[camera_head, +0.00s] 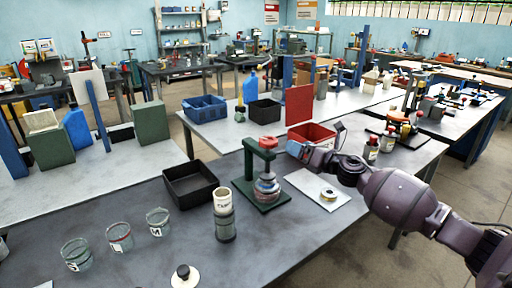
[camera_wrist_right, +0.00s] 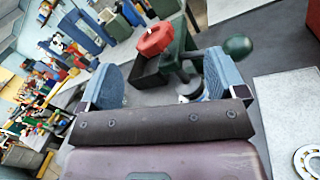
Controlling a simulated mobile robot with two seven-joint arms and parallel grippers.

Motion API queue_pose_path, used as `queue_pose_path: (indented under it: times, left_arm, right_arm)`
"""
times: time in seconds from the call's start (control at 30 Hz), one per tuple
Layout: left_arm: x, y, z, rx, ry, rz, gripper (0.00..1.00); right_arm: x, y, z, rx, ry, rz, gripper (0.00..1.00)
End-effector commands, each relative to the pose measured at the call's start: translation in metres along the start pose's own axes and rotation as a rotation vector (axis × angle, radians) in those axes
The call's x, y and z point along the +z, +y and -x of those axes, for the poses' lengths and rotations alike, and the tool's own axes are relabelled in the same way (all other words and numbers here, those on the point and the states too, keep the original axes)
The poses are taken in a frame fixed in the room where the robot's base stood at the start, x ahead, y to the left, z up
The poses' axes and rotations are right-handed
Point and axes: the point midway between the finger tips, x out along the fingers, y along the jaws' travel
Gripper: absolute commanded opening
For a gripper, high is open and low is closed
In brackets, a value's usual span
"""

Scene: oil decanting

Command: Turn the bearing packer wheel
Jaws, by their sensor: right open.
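The bearing packer (camera_head: 244,170) is a dark green stand on the front table, with a red wheel (camera_head: 269,142) on top and a rounded jar-like body (camera_head: 266,188) below. In the right wrist view the red wheel (camera_wrist_right: 155,40) shows ahead, between the directions of the two fingers, with a green frame and a dark green knob (camera_wrist_right: 237,46) to its right. My right gripper (camera_head: 293,149) is open and empty, just right of the wheel, and apart from it. It also shows in the right wrist view (camera_wrist_right: 163,80), its blue-grey pads wide apart. My left gripper is not in view.
A black bin (camera_head: 190,199), a cup-topped canister (camera_head: 225,225) and several glass beakers (camera_head: 119,237) stand left of the packer. A white sheet with a bearing ring (camera_head: 328,195) lies to its right. A red bin (camera_head: 324,134) stands behind my right gripper.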

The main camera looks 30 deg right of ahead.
Motion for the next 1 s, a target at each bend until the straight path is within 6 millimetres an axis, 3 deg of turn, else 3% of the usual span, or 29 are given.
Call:
queue_pose_path:
  times: [0.2,0.47,1.0]
  left_arm:
    - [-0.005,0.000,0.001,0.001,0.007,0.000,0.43]
    - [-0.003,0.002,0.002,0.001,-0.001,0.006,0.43]
    - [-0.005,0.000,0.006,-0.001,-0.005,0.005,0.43]
  right_arm:
    - [-0.013,0.004,0.002,0.060,0.061,0.336,0.90]
    - [-0.014,0.005,-0.004,0.070,0.061,0.406,0.90]
    - [-0.019,0.010,-0.077,0.070,0.059,0.401,0.90]
